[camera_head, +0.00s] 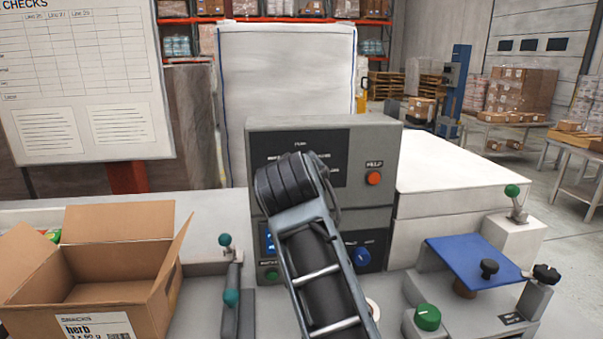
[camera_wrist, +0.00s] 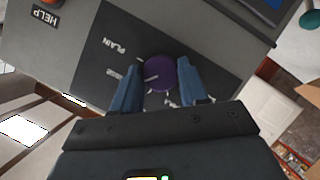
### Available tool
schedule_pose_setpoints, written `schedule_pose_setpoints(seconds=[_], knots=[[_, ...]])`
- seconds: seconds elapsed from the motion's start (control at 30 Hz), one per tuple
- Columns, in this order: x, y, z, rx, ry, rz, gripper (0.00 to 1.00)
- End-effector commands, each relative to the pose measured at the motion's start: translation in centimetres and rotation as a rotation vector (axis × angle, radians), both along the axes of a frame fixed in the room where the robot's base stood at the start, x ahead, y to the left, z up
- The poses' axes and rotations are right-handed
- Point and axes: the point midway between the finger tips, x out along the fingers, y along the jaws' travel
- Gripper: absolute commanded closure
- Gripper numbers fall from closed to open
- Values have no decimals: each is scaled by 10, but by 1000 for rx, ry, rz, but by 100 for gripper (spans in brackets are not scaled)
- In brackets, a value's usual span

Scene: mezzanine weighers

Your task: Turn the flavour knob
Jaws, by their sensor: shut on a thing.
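The flavour knob (camera_wrist: 161,72) is purple and round with a pale pointer mark, seen in the wrist view on a black label plate (camera_wrist: 104,82) that reads PLAIN at one of its marks. My gripper (camera_wrist: 165,88) has its two blue fingers on either side of the knob, shut on it. The pointer mark lies toward the left of the wrist view, between labels too small to read. In the head view my arm covers the knob and my gripper; the grey control box (camera_head: 387,140) with its black plate (camera_head: 335,142) shows around the arm.
An orange HELP button (camera_head: 373,178) sits right of the plate. A blue knob (camera_head: 362,257) is lower on the box. An open carton (camera_head: 120,219) stands left, near a green-knobbed lever (camera_head: 225,240). A green knob (camera_head: 427,317) and blue plate (camera_head: 480,262) are right.

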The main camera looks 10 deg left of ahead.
Motion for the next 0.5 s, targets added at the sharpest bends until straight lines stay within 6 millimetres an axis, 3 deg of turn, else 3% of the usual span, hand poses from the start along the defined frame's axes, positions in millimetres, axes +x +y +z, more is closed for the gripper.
schedule_pose_setpoints(seconds=[0.5], knots=[[0, -1, -4, 77, 30, -1, 87]])
